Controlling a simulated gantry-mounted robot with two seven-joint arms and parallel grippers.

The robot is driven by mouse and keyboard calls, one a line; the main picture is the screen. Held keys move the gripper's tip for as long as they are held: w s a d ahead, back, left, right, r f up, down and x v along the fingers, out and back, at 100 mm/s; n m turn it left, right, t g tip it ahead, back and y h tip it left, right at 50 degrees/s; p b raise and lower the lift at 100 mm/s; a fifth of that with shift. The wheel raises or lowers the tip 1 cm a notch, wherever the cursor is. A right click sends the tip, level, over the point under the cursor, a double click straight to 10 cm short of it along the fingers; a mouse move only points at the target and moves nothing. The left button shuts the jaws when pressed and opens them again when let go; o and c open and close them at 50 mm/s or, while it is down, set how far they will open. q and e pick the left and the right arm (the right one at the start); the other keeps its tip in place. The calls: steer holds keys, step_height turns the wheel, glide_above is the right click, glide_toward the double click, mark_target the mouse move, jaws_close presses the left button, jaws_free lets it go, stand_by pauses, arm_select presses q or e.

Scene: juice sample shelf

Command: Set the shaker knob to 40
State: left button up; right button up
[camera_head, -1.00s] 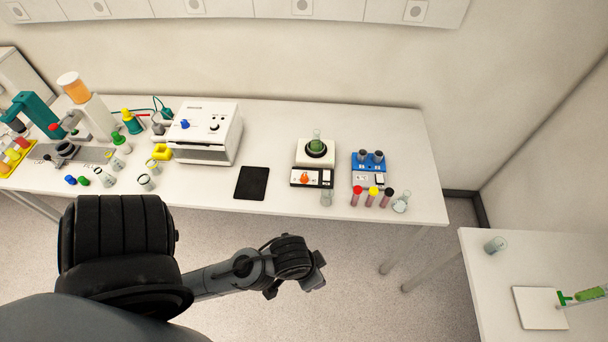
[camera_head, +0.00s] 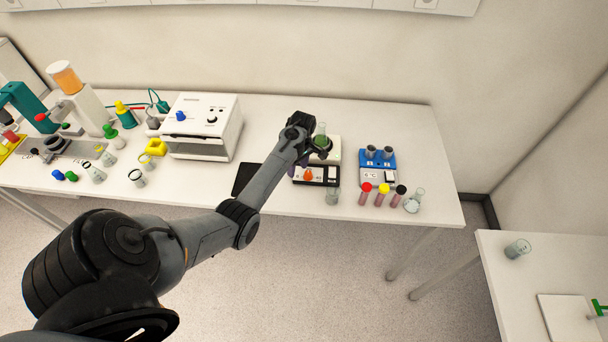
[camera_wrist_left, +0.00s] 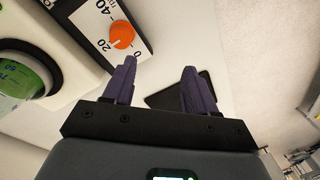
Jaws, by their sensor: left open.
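The shaker (camera_head: 333,152) is a white device on the long table with an orange knob (camera_head: 308,173) on its black and white front panel. A flask with green content (camera_head: 321,137) stands on it, partly hidden by my arm. In the left wrist view the knob (camera_wrist_left: 121,36) sits beside scale marks 0, 20 and 40; I cannot tell its exact setting. My left gripper (camera_head: 317,150) is over the shaker in the head view. In the wrist view the left gripper (camera_wrist_left: 160,70) is open and empty, its fingers apart from the knob. My right gripper is not in view.
A black pad (camera_head: 244,180) lies left of the shaker. A blue rack device (camera_head: 378,160) and several capped tubes (camera_head: 382,194) stand to its right, with a flask (camera_head: 414,200). A white boxy machine (camera_head: 203,128) is further left. A small beaker (camera_head: 333,195) stands at the shaker's front.

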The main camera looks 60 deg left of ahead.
arm_select(q)
step_height(320, 180, up, 4)
steer(key=t, duration=0.1)
glide_above(308, 173)
step_height(308, 173, down, 10)
steer(key=shift+a+f+b, duration=0.1)
steer(key=shift+f+b, duration=0.05)
steer(key=shift+b, duration=0.35)
steer(key=c, duration=1.1)
steer(key=shift+o, duration=0.2)
